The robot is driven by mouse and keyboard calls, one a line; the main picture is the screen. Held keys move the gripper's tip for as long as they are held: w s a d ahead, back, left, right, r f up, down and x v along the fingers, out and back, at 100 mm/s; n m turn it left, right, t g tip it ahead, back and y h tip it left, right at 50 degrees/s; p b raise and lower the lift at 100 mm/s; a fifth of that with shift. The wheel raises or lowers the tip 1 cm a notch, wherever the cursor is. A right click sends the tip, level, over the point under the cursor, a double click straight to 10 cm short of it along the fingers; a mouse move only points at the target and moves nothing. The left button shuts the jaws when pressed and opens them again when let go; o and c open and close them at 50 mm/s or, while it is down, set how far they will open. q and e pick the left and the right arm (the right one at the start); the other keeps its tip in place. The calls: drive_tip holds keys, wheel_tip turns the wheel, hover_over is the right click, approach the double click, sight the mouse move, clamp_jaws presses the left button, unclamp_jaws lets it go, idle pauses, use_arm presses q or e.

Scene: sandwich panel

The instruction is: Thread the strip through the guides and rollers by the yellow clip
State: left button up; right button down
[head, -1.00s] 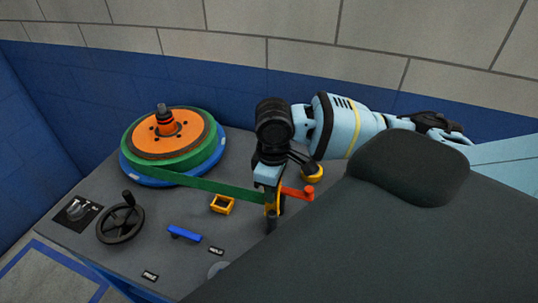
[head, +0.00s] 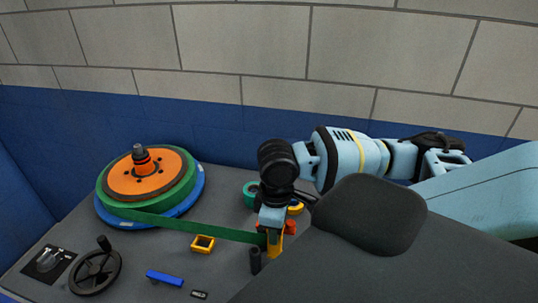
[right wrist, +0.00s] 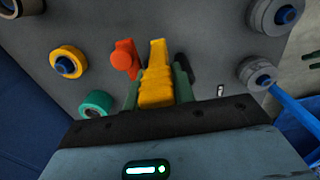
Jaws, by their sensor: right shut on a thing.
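In the head view the green strip (head: 215,230) runs off the spool (head: 150,178) to the right, up to the yellow clip (head: 274,243). My right gripper (head: 271,228) points down and is shut on the clip. In the right wrist view the clip (right wrist: 156,75) sits between the jaws, with dark green pieces on both sides. A yellow square guide (head: 203,243) stands left of the gripper, beside the strip. A teal roller (head: 250,193) and a yellow roller (head: 296,208) are behind the gripper. A red-orange handle (right wrist: 125,58) is close beside the clip. My left gripper is not in view.
A black post (head: 255,260) stands in front of the gripper. A handwheel (head: 95,271) and a blue bar (head: 164,278) are at the front left. Grey rollers (right wrist: 258,73) show in the wrist view. My dark body hides the right part of the panel.

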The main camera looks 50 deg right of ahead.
drive_tip(key=shift+s+d, duration=0.4)
drive_tip(key=shift+s, duration=0.25)
drive_tip(key=shift+s+d, duration=0.35)
drive_tip(key=shift+s, duration=0.25)
drive_tip(key=shift+s+d, duration=0.1)
drive_tip(key=s+d, duration=0.4)
drive_tip(key=s, duration=0.3)
drive_tip(key=shift+s+d, duration=0.2)
drive_tip(key=shift+s, duration=0.1)
idle(0.6)
drive_tip(key=shift+s+d, duration=0.1)
